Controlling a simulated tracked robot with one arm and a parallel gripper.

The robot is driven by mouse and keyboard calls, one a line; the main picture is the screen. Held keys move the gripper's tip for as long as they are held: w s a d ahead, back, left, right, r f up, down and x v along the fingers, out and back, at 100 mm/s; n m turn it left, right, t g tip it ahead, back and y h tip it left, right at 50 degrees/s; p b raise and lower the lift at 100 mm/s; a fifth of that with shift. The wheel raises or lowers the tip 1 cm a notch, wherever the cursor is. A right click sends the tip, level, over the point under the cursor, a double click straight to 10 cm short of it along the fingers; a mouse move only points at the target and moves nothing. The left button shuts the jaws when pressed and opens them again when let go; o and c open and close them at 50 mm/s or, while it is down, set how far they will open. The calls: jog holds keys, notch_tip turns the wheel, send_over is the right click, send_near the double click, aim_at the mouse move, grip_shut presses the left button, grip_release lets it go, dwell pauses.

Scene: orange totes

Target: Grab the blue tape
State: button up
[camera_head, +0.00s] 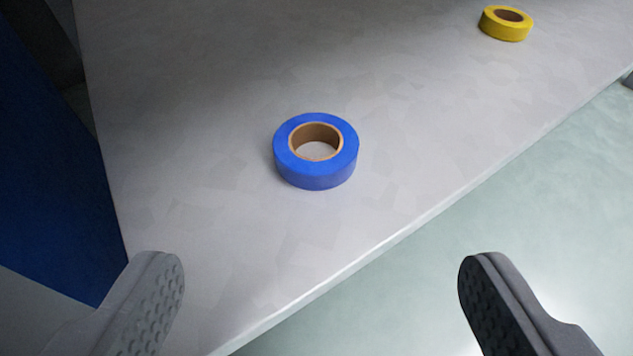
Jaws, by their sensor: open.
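The blue tape (316,177) is a roll with a brown cardboard core. It lies flat on a grey metal surface (210,110), near the middle of the view and a little inside the surface's front edge. My gripper (322,285) shows at the bottom of the view, with one grey, studded finger at the lower left and the other at the lower right. The fingers are wide apart with nothing between them. The blue tape is ahead of the fingertips, apart from them, and its top and front side are in plain view.
A yellow tape roll (506,25) lies farther back at the upper right of the same surface. The surface's edge runs diagonally from lower left to upper right, with a pale green floor (540,180) beyond it. A dark blue panel (45,180) stands at the left. Bare surface surrounds the blue tape.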

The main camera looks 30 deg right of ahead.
jog(key=f, duration=0.1)
jog(key=b, duration=0.4)
send_near(316, 134)
jog(key=shift+w+d+f, duration=0.15)
jog(key=shift+d+f, duration=0.05)
jog(key=shift+d, duration=0.05)
jog(key=shift+b+x, duration=1.45)
jog(key=shift+x, duration=1.5)
jog(key=shift+a+r, duration=0.1)
jog(key=shift+a, duration=0.05)
jog(key=c, duration=1.1)
